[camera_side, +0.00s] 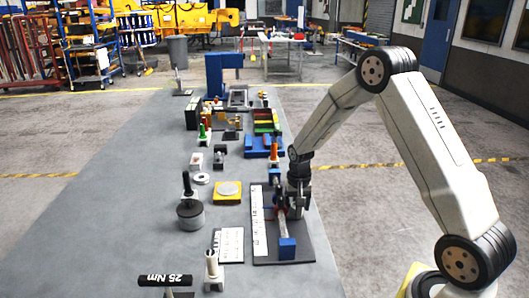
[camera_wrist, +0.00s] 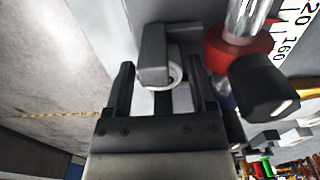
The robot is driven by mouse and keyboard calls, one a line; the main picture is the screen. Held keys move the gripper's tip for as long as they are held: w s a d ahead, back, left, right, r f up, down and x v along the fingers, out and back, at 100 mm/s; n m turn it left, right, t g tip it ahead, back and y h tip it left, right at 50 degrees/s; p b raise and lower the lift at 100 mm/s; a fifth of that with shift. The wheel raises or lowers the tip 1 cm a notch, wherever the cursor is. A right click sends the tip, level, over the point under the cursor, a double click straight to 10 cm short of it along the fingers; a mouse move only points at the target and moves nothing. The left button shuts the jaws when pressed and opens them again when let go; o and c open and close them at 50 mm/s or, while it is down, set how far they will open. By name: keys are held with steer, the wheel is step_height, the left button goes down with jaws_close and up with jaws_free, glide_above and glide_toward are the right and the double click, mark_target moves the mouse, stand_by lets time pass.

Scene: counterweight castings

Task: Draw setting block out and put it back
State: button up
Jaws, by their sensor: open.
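My gripper (camera_wrist: 161,70) is open in the wrist view, one finger on each side of the near part of a dark grey block (camera_wrist: 154,45). A pale ring (camera_wrist: 176,75) sits at this block's lower right. I cannot tell whether the fingers touch the block, or whether it is the setting block. In the side view my gripper (camera_side: 290,208) is low over a dark base plate (camera_side: 308,240) with a metal bar (camera_side: 282,226) and a blue end block (camera_side: 287,249). Another blue block (camera_side: 275,174) is at the far end. The gripper hides the middle of this fixture.
Close right in the wrist view are a red collar (camera_wrist: 236,55) on a bright rod, a black knob (camera_wrist: 262,90) and a numbered scale (camera_wrist: 290,45). The table's left side is clear.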

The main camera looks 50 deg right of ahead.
steer(key=shift+f, duration=0.6)
steer(key=c, duration=1)
steer(key=shift+o, duration=0.2)
steer(key=shift+s, duration=0.1)
steer(key=shift+r, duration=3.7)
jaws_close()
steer(key=shift+r, duration=0.35)
steer(key=shift+r, duration=0.35)
steer(key=shift+r, duration=0.35)
steer(key=shift+r, duration=0.3)
